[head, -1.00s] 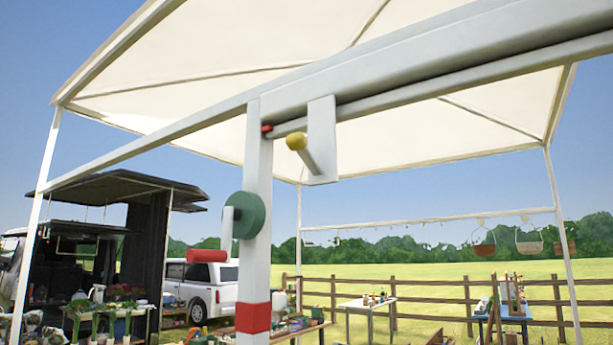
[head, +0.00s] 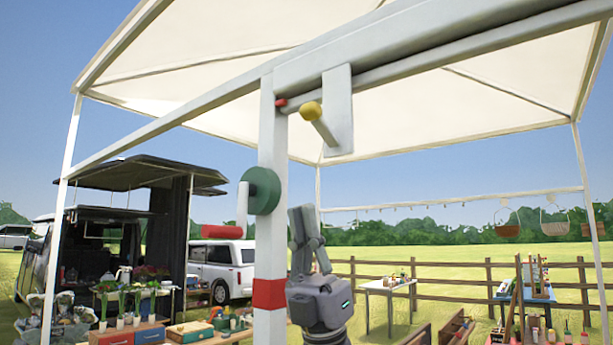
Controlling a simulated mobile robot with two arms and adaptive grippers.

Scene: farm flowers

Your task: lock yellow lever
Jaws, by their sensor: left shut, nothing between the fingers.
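My left gripper (head: 304,212) is in the lower middle, beside the post's right side, pointing up. It is shut and empty, below the lever and apart from it. My right gripper is not in view.
The white post (head: 271,225) carries a green winch drum (head: 262,190) with a red-handled crank (head: 222,231) and a red band (head: 270,293). A slanting beam (head: 400,55) runs above. Tables and a fence stand behind; air around the lever is clear.

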